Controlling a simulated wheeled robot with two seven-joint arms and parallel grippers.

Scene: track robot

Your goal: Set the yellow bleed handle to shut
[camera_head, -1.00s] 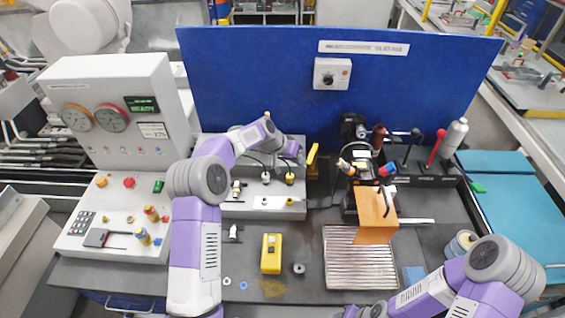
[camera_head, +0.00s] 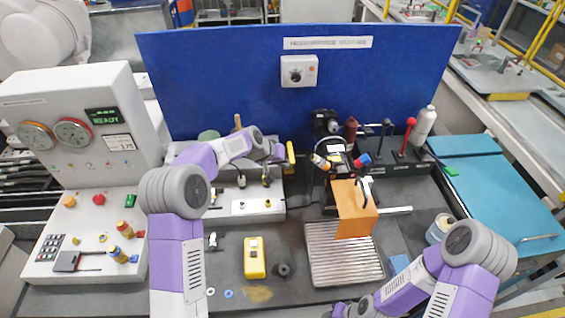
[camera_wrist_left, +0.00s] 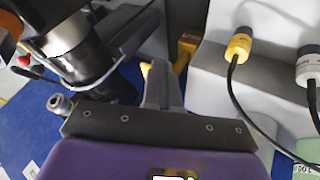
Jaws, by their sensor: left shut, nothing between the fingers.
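The yellow bleed handle (camera_head: 290,152) stands at the right end of the grey block at the back of the bench. It stands nearly upright, and its lower part is hard to make out. In the left wrist view the yellow handle (camera_wrist_left: 185,52) shows just beyond my fingers. My left gripper (camera_head: 279,151) is shut and empty, just left of the handle. Its fingers show in the wrist view (camera_wrist_left: 158,82), close to the handle; I cannot tell whether they touch it. My right gripper (camera_head: 343,311) is low at the bottom edge, partly cut off, with its fingers unclear.
A yellow meter (camera_head: 254,258) and a ribbed metal tray (camera_head: 343,262) lie in front. An orange plate (camera_head: 355,210) and a dark fixture stand right of the handle. A blue panel (camera_head: 220,75) rises behind. A yellow-collared cable connector (camera_wrist_left: 238,46) is near the left gripper.

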